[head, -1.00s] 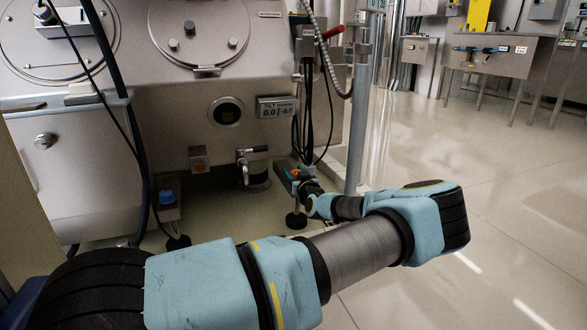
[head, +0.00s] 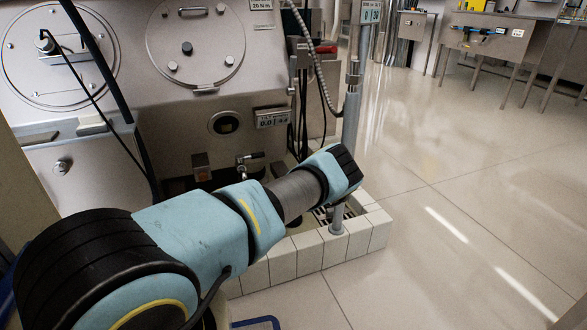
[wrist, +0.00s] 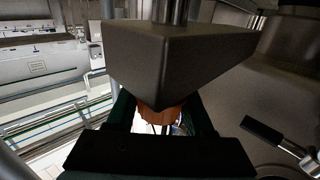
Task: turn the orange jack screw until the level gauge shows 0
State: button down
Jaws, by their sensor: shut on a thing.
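The orange jack screw (wrist: 159,117) shows low in the middle of the wrist view, under a dark block-shaped part. My gripper (wrist: 160,106) is shut on it, with a dark finger on each side. In the head view my arm hides both the gripper and the screw. The level gauge (head: 272,117) is a small display on the machine's front, right of a round port. Its left figure looks like 0.0; the smaller right figure looks negative but is too blurred to read surely.
The steel machine (head: 120,150) fills the left of the head view. A vertical grey pipe (head: 352,110) and hanging cables stand right of the gauge. A tiled kerb (head: 309,252) borders a drain grate below. In the wrist view, a valve lever (wrist: 270,135) is right of my gripper. Open floor lies right.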

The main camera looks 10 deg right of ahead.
jog(key=m+g+h, duration=0.2)
jog(key=g, duration=0.1)
jog(key=m+g+h+p, duration=0.1)
jog(key=h, duration=0.1)
jog(key=shift+s+d+r+m, duration=0.1)
jog(key=shift+s+d+m, duration=0.15)
jog(key=shift+m, duration=0.15)
jog(key=shift+s+d+m+g+h+b, duration=0.15)
jog(key=shift+m+g+h, duration=0.25)
jog(key=shift+m+g, duration=0.4)
jog(key=shift+s+d+m+g+h+b, duration=0.15)
jog(key=shift+m+g+h, duration=0.3)
jog(key=shift+g, duration=0.6)
jog(key=shift+s+m+g+h+b, duration=0.2)
jog(key=shift+m+g+h, duration=0.15)
jog(key=shift+m+g, duration=0.45)
jog(key=shift+g, duration=0.45)
jog(key=shift+c, duration=1.5)
grip_release()
jog(key=p+v, duration=0.2)
jog(key=v, duration=0.8)
jog(key=shift+a+p, duration=0.35)
jog(key=shift+a, duration=0.05)
jog(key=shift+s, duration=0.15)
